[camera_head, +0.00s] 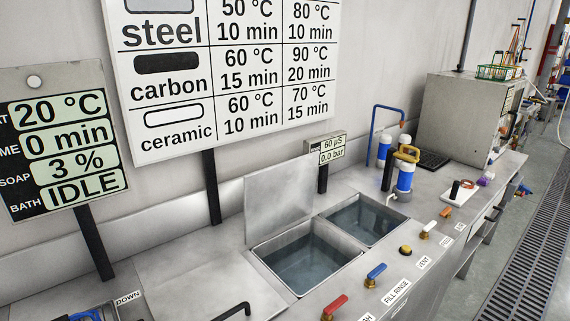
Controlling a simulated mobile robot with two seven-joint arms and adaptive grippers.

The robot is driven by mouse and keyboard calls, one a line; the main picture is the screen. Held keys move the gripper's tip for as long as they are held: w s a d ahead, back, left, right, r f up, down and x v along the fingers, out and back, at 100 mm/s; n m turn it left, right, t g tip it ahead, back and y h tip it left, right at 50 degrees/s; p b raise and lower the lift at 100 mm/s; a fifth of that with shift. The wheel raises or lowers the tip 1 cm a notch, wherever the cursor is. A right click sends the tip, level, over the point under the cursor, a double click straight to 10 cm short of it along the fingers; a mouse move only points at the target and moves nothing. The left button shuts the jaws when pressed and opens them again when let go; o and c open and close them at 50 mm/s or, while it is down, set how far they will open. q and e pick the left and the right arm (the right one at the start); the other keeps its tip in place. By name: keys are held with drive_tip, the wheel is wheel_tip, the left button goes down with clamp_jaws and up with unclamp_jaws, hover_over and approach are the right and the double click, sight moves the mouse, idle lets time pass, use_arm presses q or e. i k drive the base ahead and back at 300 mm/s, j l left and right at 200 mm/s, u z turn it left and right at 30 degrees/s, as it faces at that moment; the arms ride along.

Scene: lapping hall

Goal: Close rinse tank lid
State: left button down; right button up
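A flat grey metal lid (280,195) stands raised, nearly upright, at the back edge of the nearer open tank (308,287). That tank holds clear bluish water (302,265). A second open tank (365,222), also with water, sits to its right and farther along the counter. No tank carries a readable name; a label reading FILL RINSE (397,291) lies on the front ledge near the tanks. Neither of my grippers is in view.
Red (334,307), blue (375,273) and white (429,228) levers line the front ledge. A black handle (236,309) is at the bottom. Blue-white filter cartridges (404,178) and a blue bent pipe (374,130) stand beyond the tanks. A sign (62,140) stands left.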

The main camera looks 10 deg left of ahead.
sight(276, 197)
drive_tip(key=i+l, duration=0.15)
drive_tip(key=l, duration=0.2)
drive_tip(key=i+l, duration=0.2)
drive_tip(key=l, duration=0.2)
drive_tip(key=i+l, duration=0.15)
drive_tip(key=l, duration=0.2)
drive_tip(key=i+l, duration=0.15)
drive_tip(key=l, duration=0.2)
drive_tip(key=i+l, duration=0.15)
drive_tip(key=l, duration=0.2)
drive_tip(key=i+l, duration=0.2)
drive_tip(key=l, duration=0.2)
drive_tip(key=k+z, duration=0.05)
